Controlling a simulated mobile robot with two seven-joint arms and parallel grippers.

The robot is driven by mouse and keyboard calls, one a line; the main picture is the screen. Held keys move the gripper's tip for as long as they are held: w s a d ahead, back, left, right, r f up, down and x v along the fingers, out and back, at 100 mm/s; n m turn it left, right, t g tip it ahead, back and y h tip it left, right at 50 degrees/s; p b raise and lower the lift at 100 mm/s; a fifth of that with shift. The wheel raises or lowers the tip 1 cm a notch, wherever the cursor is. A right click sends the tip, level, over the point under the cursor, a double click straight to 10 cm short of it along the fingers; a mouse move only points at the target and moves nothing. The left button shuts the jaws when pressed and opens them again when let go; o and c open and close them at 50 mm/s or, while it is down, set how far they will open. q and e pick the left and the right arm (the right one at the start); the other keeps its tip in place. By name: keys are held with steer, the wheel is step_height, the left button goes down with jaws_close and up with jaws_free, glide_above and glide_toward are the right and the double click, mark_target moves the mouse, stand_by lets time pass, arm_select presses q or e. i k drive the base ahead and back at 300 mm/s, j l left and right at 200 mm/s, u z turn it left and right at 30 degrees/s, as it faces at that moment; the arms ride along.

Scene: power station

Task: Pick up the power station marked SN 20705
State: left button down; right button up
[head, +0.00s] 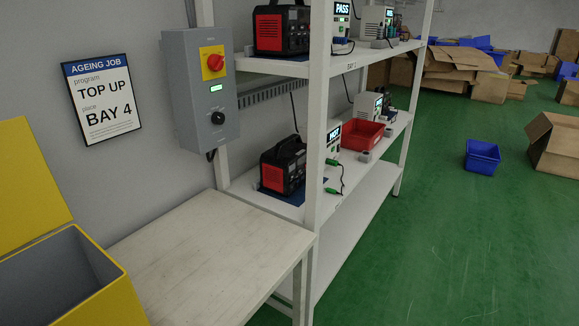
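A red and black power station (284,168) stands on a blue mat on the middle shelf of the white rack. Another red and black power station (281,29) stands on the upper shelf. Whitish box-shaped units stand farther along both shelves, one on the upper shelf (376,22) and one on the middle shelf (368,106). No SN marking can be read on any of them, so I cannot tell which is SN 20705. Neither of my grippers is in view.
A bare pale table (205,255) stands before the rack, beside an open yellow bin (75,285). A grey switch box (200,95) and a sign (103,103) reading "TOP UP, BAY 4" are on the wall. A red tray (362,134) is on the middle shelf.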

mark_target(285, 163)
steer(key=i+l, duration=1.05)
steer(key=l, duration=0.2)
steer(key=i+l+u, duration=0.1)
steer(key=i+l, duration=0.9)
steer(key=l, duration=0.25)
steer(key=i+l, duration=0.5)
steer(key=l, duration=0.15)
steer(key=i+l+u, duration=0.1)
steer(key=u, duration=1.35)
